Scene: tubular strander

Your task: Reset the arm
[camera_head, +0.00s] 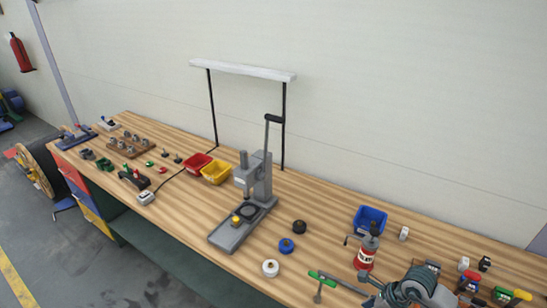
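A grey bench press (253,190) stands upright on the middle of the wooden workbench (185,220). Its lever rises above the column and ends in a black grip (275,118). A yellow round piece (236,220) is on the base of the press. At the bottom right edge, a grey jointed form that appears to be my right gripper (376,290) is partly cut off over the bench. Its fingers do not show clearly, and it is well apart from the press. My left gripper is not in view.
A red bin (196,163) and a yellow bin (217,173) stand left of the press. Black, blue (286,245) and white (270,268) round pieces lie to its right. A blue bin (370,219), a red bottle (366,253) and a green-handled tool (321,283) are farther right.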

